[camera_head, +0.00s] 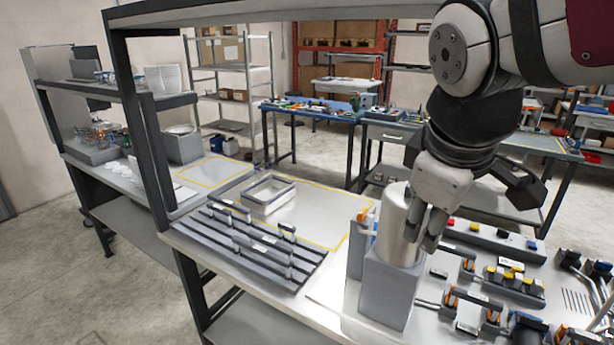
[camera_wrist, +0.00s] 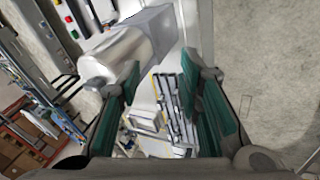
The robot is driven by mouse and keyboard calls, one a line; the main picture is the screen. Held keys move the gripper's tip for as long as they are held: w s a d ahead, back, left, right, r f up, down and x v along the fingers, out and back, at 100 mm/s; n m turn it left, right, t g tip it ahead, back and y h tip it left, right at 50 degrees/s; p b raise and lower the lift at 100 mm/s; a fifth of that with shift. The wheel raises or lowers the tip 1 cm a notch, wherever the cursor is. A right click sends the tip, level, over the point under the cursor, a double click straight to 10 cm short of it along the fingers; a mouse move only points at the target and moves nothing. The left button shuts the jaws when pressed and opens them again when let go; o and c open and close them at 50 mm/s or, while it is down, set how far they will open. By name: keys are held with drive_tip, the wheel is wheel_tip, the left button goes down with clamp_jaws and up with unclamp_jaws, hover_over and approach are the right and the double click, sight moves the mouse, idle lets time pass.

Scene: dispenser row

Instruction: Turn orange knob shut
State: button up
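I cannot single out the orange knob with certainty. A small orange part (camera_head: 363,214) shows at the back left of the dispenser, partly hidden by it. The dispenser is a pale cylinder (camera_head: 393,222) on a grey box (camera_head: 388,290). The cylinder also shows in the wrist view (camera_wrist: 118,52), up and left of my fingers. My gripper (camera_head: 422,238) points down beside the cylinder's right side; whether it touches is unclear. In the wrist view my gripper (camera_wrist: 161,70) has its green-padded fingers apart with nothing between them. No orange knob is visible there.
Right of the dispenser the bench holds orange-and-black clamp-like parts (camera_head: 452,297), a block with yellow and black buttons (camera_head: 514,282) and a strip with coloured buttons (camera_head: 497,236). Left are a slotted grey rack (camera_head: 250,250) and an open tray (camera_head: 267,193). A shelf frame (camera_head: 140,130) rises at left.

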drive_tip(key=w+a+n, duration=0.2)
drive_tip(key=w+n, duration=0.8)
drive_tip(key=w, duration=0.2)
drive_tip(key=n, duration=1.1)
approach(363, 211)
drive_tip(key=shift+g+h, duration=0.3)
drive_tip(key=shift+g, duration=0.1)
drive_tip(key=x, duration=0.3)
drive_tip(key=p+x, duration=0.1)
drive_tip(key=x, duration=0.1)
drive_tip(key=p+x, duration=0.1)
drive_tip(key=x, duration=0.2)
drive_tip(key=shift+w+a+f, duration=0.2)
drive_tip(key=shift+w+f, duration=0.05)
drive_tip(key=shift+w, duration=0.2)
drive_tip(key=shift+c, duration=0.6)
clamp_jaws()
